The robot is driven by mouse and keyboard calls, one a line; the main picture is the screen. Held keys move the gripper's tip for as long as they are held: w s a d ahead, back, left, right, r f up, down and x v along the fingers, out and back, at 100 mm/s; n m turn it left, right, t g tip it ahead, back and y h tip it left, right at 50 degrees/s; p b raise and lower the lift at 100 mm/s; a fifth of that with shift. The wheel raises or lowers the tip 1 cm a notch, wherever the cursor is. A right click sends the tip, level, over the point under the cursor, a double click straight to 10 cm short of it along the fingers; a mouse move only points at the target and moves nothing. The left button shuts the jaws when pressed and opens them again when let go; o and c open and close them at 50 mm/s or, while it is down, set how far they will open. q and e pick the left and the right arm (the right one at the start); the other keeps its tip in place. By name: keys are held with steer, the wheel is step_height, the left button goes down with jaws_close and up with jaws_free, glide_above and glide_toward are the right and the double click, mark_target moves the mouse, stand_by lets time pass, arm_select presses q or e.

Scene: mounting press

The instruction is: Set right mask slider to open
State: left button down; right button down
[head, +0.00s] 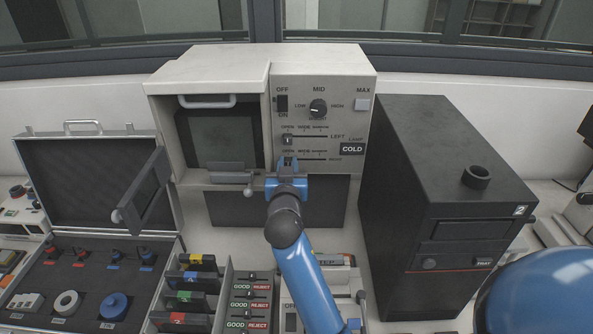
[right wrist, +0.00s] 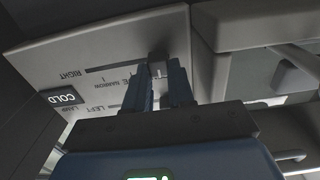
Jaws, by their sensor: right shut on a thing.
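The right mask slider (head: 318,159) is the lower slot on the pale control panel, labelled RIGHT. Its slot (right wrist: 112,69) and knob (right wrist: 158,66) show in the right wrist view, where the panel appears upside down. My right gripper (head: 287,161) is at the slot's left end, under the OPEN wording, and covers the knob in the head view. In the right wrist view my right gripper (right wrist: 160,85) is shut on the knob, with a finger on either side. The left mask slider's knob (head: 287,139) stands just above, at its slot's left end. My left gripper is not in view.
An OFF/ON switch (head: 282,103), a dial (head: 318,108) and a MAX button (head: 362,104) sit above. A COLD lamp (head: 352,149) is at right. A black heater box (head: 445,210) stands to the right. An open case (head: 90,180) and slide trays (head: 225,290) are left and front.

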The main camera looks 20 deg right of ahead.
steer(key=c, duration=1)
jaws_free()
steer(key=shift+w+a, duration=0.15)
steer(key=shift+a, duration=0.2)
steer(key=shift+o, duration=0.2)
steer(key=shift+d, duration=0.1)
steer(key=shift+d, duration=0.1)
